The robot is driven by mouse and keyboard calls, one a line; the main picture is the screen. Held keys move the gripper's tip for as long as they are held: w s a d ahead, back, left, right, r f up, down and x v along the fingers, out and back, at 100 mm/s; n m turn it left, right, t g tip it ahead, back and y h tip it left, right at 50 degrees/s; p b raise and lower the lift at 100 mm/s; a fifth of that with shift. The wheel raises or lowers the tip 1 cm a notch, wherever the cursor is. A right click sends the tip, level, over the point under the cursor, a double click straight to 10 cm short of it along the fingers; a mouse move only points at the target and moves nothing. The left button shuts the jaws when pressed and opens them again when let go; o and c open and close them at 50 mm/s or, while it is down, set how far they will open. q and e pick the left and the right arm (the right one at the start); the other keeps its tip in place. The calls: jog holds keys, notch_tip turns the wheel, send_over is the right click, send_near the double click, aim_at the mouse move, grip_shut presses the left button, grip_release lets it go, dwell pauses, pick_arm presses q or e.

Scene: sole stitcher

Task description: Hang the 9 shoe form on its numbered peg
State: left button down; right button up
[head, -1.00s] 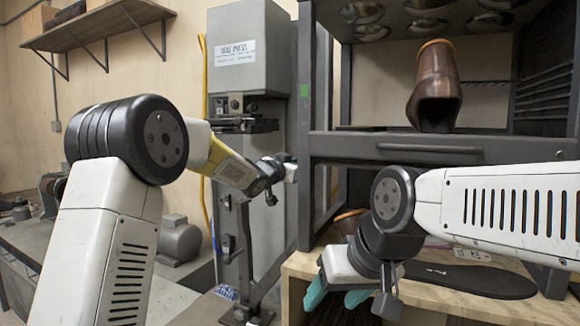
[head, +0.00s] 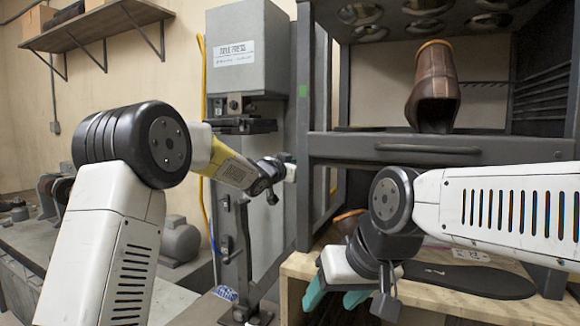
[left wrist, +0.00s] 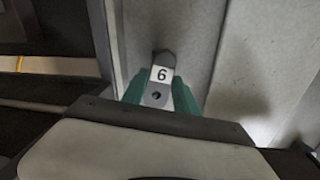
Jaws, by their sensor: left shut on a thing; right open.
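In the left wrist view, my left gripper (left wrist: 158,100) has its green fingers shut on a small grey shoe form (left wrist: 157,97). The form has a round dark hole and a white label that reads 6 from this side; I cannot tell whether it is a 9 seen upside down. In the head view, my left arm reaches toward the grey press, and the left gripper and form are mostly hidden near the cabinet's left post. My right gripper (head: 335,298) is open and empty, low in front of the wooden bench. No numbered peg can be made out.
The grey press (head: 250,75) stands beside the dark metal cabinet (head: 435,148). A brown boot (head: 435,90) stands in the cabinet. A black sole (head: 475,281) and a white tag (head: 471,256) lie on the wooden bench (head: 445,303). A motor (head: 180,242) sits on the left bench.

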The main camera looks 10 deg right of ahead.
pick_arm(q)
jog(key=shift+w+d+r, duration=0.1)
jog(key=shift+w+d, duration=0.1)
jog(key=shift+w, duration=0.1)
dwell(0.4)
jog(key=c, duration=0.9)
grip_release()
jog(key=shift+o, duration=0.2)
